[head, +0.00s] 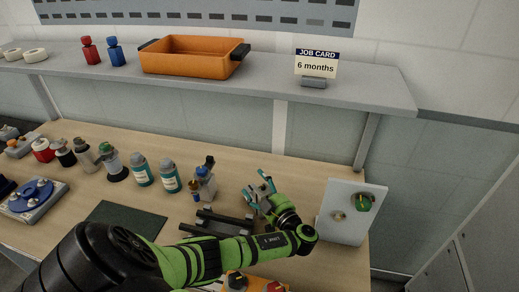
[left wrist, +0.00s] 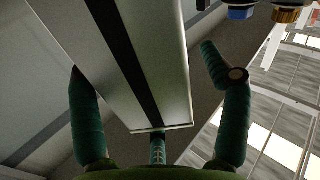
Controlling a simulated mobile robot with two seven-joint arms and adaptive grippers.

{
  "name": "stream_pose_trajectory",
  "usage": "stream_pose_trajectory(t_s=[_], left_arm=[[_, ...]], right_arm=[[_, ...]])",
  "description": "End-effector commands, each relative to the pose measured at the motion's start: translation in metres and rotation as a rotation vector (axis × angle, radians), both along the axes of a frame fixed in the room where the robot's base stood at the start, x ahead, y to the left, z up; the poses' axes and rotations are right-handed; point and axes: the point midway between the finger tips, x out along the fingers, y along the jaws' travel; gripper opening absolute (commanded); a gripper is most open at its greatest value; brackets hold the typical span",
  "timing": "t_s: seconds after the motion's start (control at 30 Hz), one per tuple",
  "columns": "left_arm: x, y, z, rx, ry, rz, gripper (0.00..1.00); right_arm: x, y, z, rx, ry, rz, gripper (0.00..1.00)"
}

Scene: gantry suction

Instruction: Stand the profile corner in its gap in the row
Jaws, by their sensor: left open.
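My left gripper (head: 262,188) is open above the right part of the bench, its teal fingers pointing up and away. In the left wrist view, a grey metal bar with a dark slot (left wrist: 190,75), which looks like the profile corner, lies between the spread fingers of the gripper (left wrist: 150,80). Its near end is close to the palm; I cannot tell whether a finger touches it. In the head view the bar is hard to make out. A row of bottles and fittings runs along the bench, with a teal bottle (head: 170,177) near its right end. My right gripper is not in view.
A fitting with a blue part (head: 203,183) stands left of the gripper. A dark rack (head: 222,222) lies beside my forearm. A white panel with knobs (head: 345,212) stands to the right. A shelf (head: 385,92) with an orange bin (head: 190,58) overhangs the back.

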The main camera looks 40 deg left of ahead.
Motion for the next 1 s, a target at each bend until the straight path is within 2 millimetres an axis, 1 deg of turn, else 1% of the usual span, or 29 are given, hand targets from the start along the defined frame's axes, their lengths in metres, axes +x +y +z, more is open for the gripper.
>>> stream_pose_trajectory(t_s=[0.03,0.07,0.1,0.13,0.4,0.53,0.7,1.0], left_arm=[[0.0,0.0,0.011,0.002,-0.001,0.001,0.77],[0.001,0.0,0.015,0.003,-0.001,0.0,0.77],[-0.001,-0.009,0.009,-0.003,-0.001,-0.004,0.77],[-0.003,-0.016,0.006,-0.004,-0.001,-0.005,0.77],[-0.019,-0.077,0.006,-0.003,-0.006,-0.002,0.77],[-0.025,-0.098,0.007,-0.002,-0.008,-0.002,0.77],[-0.029,-0.113,0.008,0.002,-0.007,-0.001,0.77],[-0.03,-0.116,0.01,0.002,-0.007,0.0,0.77]], right_arm=[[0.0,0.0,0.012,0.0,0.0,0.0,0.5],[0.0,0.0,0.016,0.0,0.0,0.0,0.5],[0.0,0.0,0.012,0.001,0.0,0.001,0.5],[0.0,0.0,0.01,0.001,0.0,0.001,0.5],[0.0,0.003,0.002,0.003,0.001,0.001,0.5],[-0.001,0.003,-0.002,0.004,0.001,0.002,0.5],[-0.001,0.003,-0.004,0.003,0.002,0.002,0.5],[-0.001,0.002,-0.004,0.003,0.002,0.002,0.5]])
